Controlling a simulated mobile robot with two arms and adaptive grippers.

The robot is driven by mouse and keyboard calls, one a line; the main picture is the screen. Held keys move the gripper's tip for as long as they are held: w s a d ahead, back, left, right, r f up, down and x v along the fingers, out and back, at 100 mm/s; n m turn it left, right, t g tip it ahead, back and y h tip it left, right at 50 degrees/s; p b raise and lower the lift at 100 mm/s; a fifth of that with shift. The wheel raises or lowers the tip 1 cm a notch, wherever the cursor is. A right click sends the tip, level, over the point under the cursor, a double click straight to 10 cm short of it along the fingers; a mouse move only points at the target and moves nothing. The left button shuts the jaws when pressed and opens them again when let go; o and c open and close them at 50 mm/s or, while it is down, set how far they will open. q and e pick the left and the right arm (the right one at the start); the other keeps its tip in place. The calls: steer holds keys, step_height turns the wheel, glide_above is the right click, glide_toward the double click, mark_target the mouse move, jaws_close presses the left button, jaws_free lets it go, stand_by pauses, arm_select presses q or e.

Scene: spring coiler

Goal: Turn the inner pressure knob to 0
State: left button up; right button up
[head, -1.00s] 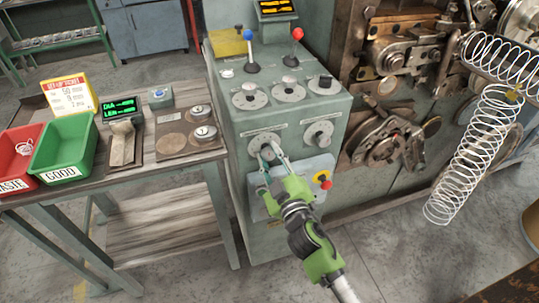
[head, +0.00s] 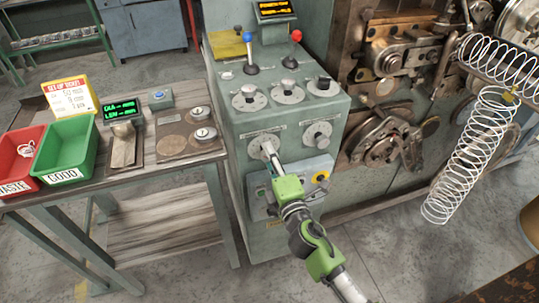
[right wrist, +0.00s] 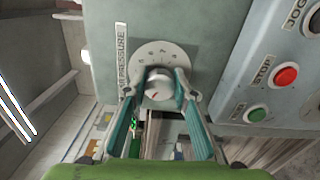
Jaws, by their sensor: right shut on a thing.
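The pressure knob is the left of two dials on the front of the grey-green control box (head: 240,180). My right gripper (head: 267,149) is at this knob in the head view. In the right wrist view, the knob (right wrist: 158,84) has a pale face with a red mark and sits between the fingers of my right gripper (right wrist: 160,92), which is shut on it. The round dial plate (right wrist: 155,57) behind it has markings too small to read surely. The label (right wrist: 122,60) beside it shows "R PRESSURE"; its start is cut off. My left gripper is not in view.
The second front dial (head: 318,134) is just right of my gripper. A panel with a red button (right wrist: 286,76) and a green button (right wrist: 257,114) is close by. Levers (head: 250,50) stand on top. A wooden bench (head: 110,180) with bins is at left, a spring machine (head: 400,100) at right.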

steer(key=n+p, duration=0.1)
steer(key=n, duration=0.5)
steer(key=shift+r+n, duration=0.1)
steer(key=shift+n, duration=0.2)
steer(key=n+p, duration=0.2)
steer(key=n, duration=0.3)
steer(key=shift+s+a, duration=0.1)
steer(key=shift+n, duration=0.4)
steer(key=o, duration=1.1)
steer(key=v, duration=1.2)
